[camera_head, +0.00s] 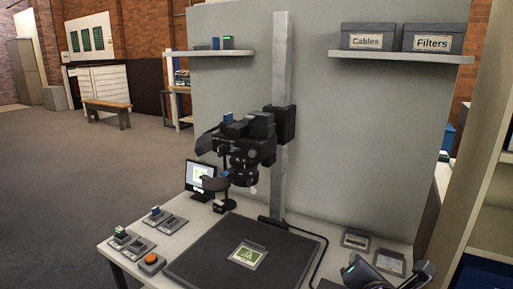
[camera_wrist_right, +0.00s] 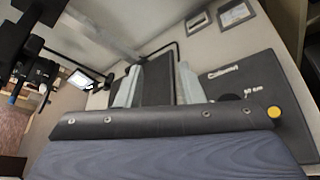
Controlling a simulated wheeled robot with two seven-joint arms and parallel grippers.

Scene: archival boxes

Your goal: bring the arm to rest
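My right gripper (camera_head: 390,272) is at the bottom right corner of the head view, over the front right of the table. In the right wrist view its two pale fingers (camera_wrist_right: 157,88) stand apart. A dark area shows between them; I cannot tell whether it is a surface behind, and no held thing is clear. My left arm and gripper are not in the head view.
A table holds a dark mat (camera_head: 200,259) with a green-and-white card (camera_head: 247,255). A camera (camera_head: 248,145) hangs on a column (camera_head: 281,70). Trays, an orange button (camera_head: 151,262) and a monitor (camera_head: 201,177) stand left. Two framed pieces (camera_head: 356,240) lie near my right gripper.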

